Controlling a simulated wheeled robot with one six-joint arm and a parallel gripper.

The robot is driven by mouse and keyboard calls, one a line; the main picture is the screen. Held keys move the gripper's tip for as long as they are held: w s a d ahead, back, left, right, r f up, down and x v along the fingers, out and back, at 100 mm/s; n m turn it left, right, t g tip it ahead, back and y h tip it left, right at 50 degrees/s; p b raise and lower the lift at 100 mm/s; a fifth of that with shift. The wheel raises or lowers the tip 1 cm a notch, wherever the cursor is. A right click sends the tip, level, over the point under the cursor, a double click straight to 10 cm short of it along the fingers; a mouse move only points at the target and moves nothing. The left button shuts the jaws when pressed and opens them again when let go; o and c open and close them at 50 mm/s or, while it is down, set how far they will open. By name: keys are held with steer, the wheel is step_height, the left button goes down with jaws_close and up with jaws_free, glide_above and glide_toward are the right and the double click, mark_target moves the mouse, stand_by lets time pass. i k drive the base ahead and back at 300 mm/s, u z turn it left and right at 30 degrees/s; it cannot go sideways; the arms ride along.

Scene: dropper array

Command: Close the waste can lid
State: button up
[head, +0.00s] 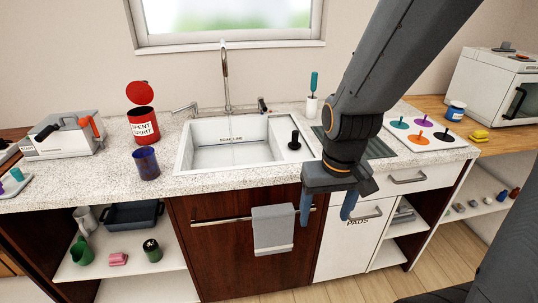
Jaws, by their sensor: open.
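The waste can (143,125) is a red cylinder with a white label, standing on the counter left of the sink in the head view. Its round red lid (140,93) stands raised and tilted above the can's rear rim, so the can's dark mouth shows. My gripper (327,213) hangs at the counter's front edge, right of the sink and well right of the can. Its two blue fingers point down, apart, with nothing between them.
A dark blue cup (146,163) stands just in front of the can. The sink (236,143) and its faucet (226,75) lie between the can and my gripper. A grey machine (62,137) stands left of the can. A grey towel (272,230) hangs on the front rail.

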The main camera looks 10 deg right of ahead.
mark_target(140, 92)
steer(key=u, duration=0.4)
steer(key=k, duration=0.5)
steer(key=u, duration=1.25)
steer(key=i, duration=0.95)
steer(key=z, duration=0.8)
steer(key=i, duration=0.65)
steer(key=z, duration=0.7)
